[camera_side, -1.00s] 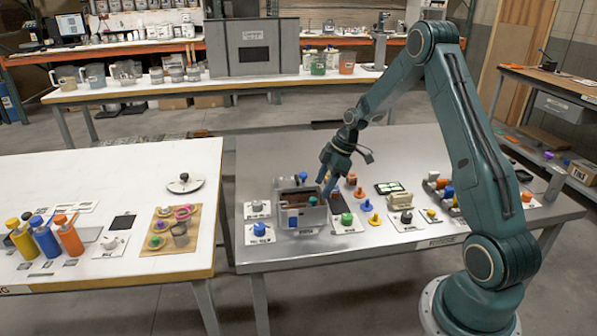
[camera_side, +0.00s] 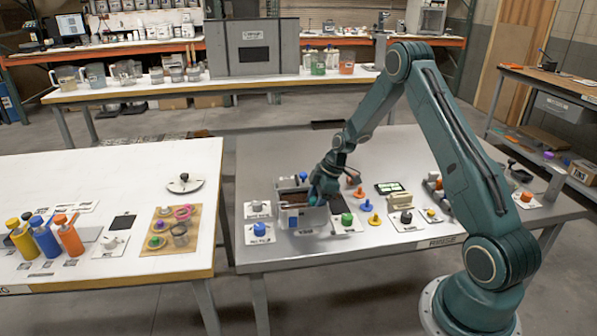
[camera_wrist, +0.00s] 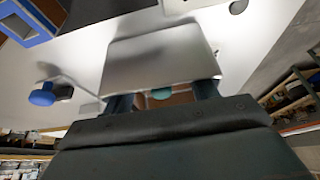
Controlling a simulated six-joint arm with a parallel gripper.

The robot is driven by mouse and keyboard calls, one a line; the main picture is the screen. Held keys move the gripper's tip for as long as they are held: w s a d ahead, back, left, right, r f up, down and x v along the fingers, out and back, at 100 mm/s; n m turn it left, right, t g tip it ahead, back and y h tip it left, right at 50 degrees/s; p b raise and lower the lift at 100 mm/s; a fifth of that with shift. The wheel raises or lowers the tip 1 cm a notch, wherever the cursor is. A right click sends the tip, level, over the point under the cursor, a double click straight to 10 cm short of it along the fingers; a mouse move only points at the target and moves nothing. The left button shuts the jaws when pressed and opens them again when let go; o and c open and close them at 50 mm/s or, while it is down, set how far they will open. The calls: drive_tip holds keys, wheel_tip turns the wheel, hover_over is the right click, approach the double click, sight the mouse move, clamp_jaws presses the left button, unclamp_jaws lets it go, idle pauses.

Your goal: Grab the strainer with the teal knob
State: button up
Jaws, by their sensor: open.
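In the wrist view a teal knob (camera_wrist: 160,94) shows between the two fingers of my gripper (camera_wrist: 163,98), just beyond the dark gripper body. I cannot see a strainer body below it. In the side view my gripper (camera_side: 318,198) is low, at the right part of the grey box (camera_side: 302,220), and points down. It is open; I cannot tell whether the fingers touch the knob. The teal knob cannot be made out in the side view, where the gripper covers that spot.
A blue knob (camera_side: 259,229) on a white plate is left of the box, and a green knob (camera_side: 346,219) is to its right. Yellow pieces (camera_side: 367,206) stand farther right. A light table (camera_side: 120,185) with coloured bottles is at left.

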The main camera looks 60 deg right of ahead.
drive_tip(key=shift+w+a+f, duration=0.1)
drive_tip(key=shift+a+f, duration=0.05)
drive_tip(key=shift+f, duration=0.25)
drive_tip(key=c, duration=1.1)
